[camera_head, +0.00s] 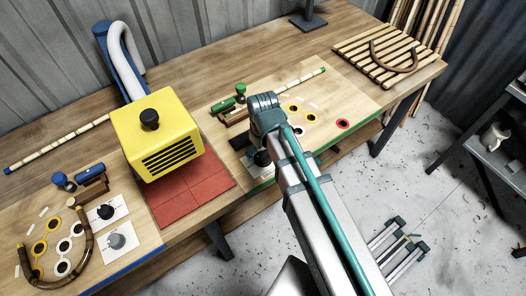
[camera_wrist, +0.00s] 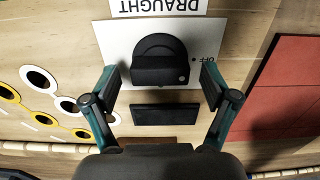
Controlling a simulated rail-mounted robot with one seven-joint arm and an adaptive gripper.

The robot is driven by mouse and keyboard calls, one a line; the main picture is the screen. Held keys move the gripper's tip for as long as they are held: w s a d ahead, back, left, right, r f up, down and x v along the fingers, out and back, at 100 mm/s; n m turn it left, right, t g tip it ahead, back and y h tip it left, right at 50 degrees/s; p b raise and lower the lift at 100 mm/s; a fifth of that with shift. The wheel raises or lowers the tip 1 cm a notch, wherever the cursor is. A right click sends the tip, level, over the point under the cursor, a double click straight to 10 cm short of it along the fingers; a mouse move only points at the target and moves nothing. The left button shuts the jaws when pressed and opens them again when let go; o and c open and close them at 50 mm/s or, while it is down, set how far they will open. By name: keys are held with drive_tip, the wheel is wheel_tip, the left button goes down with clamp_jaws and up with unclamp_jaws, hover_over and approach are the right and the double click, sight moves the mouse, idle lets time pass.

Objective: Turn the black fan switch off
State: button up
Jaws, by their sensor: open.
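The black fan switch is a round black knob (camera_wrist: 158,62) with a raised grip bar and a small light dot near the bar's right end. An OFF mark with a dot is printed right of the knob, beside my right finger. My gripper (camera_wrist: 161,84) is open, one finger on each side of the knob; I cannot tell whether either touches it. In the head view, the knob (camera_head: 262,158) is partly hidden below my gripper (camera_head: 262,140).
A dark rectangular block (camera_wrist: 166,114) lies beside the plate. A yellow vented box (camera_head: 158,140) stands over red tiles (camera_head: 190,195) to the left. Two more white plates with knobs (camera_head: 107,211) lie further left. Yellow and white rings (camera_head: 297,118) are behind my arm.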

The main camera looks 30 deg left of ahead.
sight(263, 153)
wheel_tip(263, 153, up, 12)
idle(0.7)
idle(0.4)
